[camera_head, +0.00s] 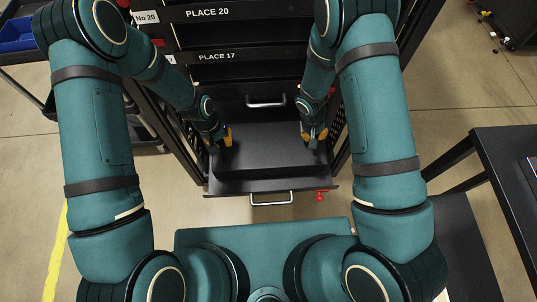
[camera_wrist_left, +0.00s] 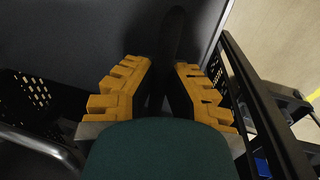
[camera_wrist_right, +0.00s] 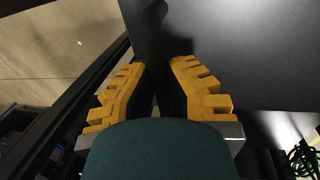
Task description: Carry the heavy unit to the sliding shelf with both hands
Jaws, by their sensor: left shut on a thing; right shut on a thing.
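The heavy unit (camera_head: 268,145) is a flat dark box inside the rack, low down, over the pulled-out sliding shelf (camera_head: 230,187). Whether it rests on the shelf or hangs just above it, I cannot tell. My left gripper (camera_head: 224,140) is shut on the unit's left side. My right gripper (camera_head: 313,136) is shut on its right side. In the left wrist view the yellow fingers (camera_wrist_left: 160,90) close at the unit's dark surface (camera_wrist_left: 100,40). In the right wrist view the fingers (camera_wrist_right: 160,85) close at the unit (camera_wrist_right: 250,60) too. The exact gripping points are partly hidden.
Rack panels marked PLACE 20 (camera_head: 207,13) and PLACE 17 (camera_head: 217,57) sit above. A drawer handle (camera_head: 266,102) shows behind the unit, and a shelf handle (camera_head: 271,199) in front, beside a red part (camera_head: 320,195). Rack posts stand close on both sides. A dark table (camera_head: 505,150) is at right.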

